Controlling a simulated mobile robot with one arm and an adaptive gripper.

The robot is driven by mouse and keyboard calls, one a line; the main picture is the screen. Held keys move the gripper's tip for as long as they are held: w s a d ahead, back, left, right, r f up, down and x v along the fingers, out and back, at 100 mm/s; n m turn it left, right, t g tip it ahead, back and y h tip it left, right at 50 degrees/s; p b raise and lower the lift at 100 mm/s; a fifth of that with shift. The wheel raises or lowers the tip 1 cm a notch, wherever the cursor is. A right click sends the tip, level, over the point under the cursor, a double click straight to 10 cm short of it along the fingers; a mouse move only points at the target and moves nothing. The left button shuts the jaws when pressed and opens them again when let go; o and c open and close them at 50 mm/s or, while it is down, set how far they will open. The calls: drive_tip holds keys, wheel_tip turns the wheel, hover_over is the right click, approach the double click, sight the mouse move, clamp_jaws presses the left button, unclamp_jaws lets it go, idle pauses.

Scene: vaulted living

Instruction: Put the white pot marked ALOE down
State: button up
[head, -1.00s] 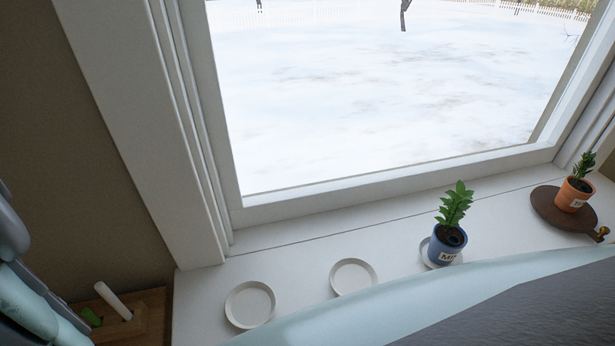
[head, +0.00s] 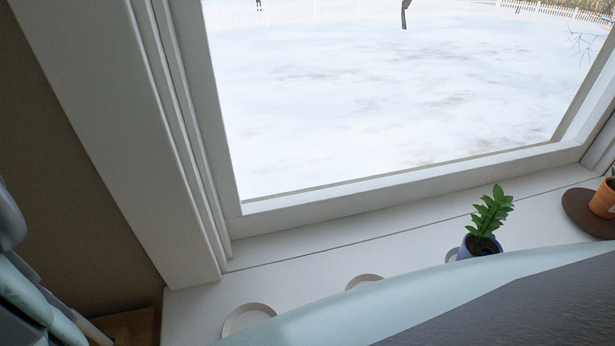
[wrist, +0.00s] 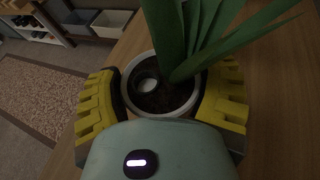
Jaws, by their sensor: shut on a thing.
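In the wrist view, my gripper (wrist: 165,103) is shut on a white pot (wrist: 136,68) with dark soil and long green leaves, its yellow fingers on either side of the pot. A wooden surface shows below it; I cannot tell if the pot touches it. The ALOE marking is not visible. In the head view, two white saucers, one at the left (head: 243,318) and one in the middle (head: 362,281), are empty where they show. My gripper and the white pot are not in the head view.
On the white windowsill (head: 290,273), a blue pot (head: 481,247) with a leafy plant stands on a saucer. An orange pot (head: 606,199) stands on a dark round board (head: 580,208) at the right. My own body hides the sill's front.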

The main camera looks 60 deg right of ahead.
drive_tip(key=shift+f, duration=0.7)
drive_tip(key=shift+f, duration=0.15)
drive_tip(key=o, duration=1.2)
drive_tip(key=shift+w, duration=0.1)
drive_tip(key=shift+o, duration=0.2)
drive_tip(key=shift+r, duration=0.25)
drive_tip(key=shift+d+r, duration=0.2)
drive_tip(key=shift+d, duration=0.4)
drive_tip(key=shift+p+v, duration=0.45)
drive_tip(key=shift+v, duration=2.75)
